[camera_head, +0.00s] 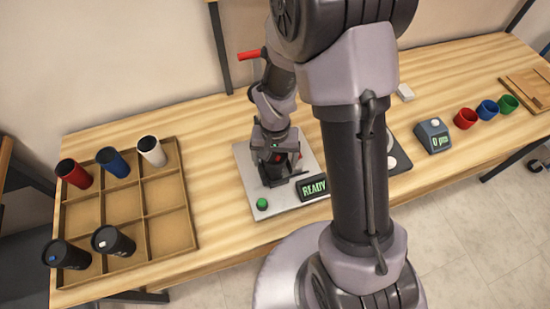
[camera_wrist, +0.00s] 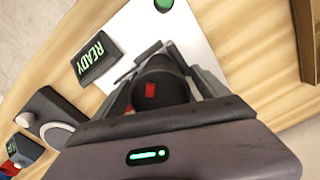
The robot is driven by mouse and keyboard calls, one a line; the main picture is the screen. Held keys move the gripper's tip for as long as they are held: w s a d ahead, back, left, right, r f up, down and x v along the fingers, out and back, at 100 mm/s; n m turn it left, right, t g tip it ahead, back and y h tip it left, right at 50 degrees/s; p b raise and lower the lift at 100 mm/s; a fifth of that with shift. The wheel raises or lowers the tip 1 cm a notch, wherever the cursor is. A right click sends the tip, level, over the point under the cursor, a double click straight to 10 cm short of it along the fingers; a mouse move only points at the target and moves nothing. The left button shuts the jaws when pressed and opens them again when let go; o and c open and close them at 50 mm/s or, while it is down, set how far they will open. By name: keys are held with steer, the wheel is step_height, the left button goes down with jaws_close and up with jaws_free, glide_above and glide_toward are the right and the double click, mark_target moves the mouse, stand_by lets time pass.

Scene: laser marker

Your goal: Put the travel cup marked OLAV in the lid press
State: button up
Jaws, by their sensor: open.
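A dark travel cup (camera_wrist: 167,88) with a red mark on its top stands between the fingers of my gripper (camera_wrist: 160,72) in the wrist view. My gripper is open, with one finger on each side of the cup. The cup is over the pale base plate (camera_wrist: 185,25) of the lid press; whether it is fully seated is hard to tell. In the head view my gripper (camera_head: 277,172) is low over the press plate (camera_head: 245,165), hiding most of the cup. The press has a red lever (camera_head: 249,54), a green button (camera_head: 262,204) and a READY display (camera_head: 313,187). No name is readable.
A wooden divided tray (camera_head: 170,225) at left holds red (camera_head: 74,173), blue (camera_head: 112,161) and white (camera_head: 152,151) cups and two black cups (camera_head: 112,241). A small device (camera_head: 433,136) and coloured cups (camera_head: 487,109) stand at right. The tray's middle compartments are empty.

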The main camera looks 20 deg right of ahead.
step_height(320, 180, up, 17)
steer(key=t+p, duration=0.1)
steer(key=p, duration=0.4)
steer(key=s+a+r+t+y, duration=0.1)
steer(key=s+a+r+t, duration=0.1)
steer(key=s+r, duration=0.4)
steer(key=s+a+r+t+y, duration=0.1)
steer(key=s+a+r+t, duration=0.1)
steer(key=s+r, duration=0.4)
step_height(320, 180, up, 3)
steer(key=shift+s+f+t, duration=0.1)
steer(key=shift+s+t, duration=0.3)
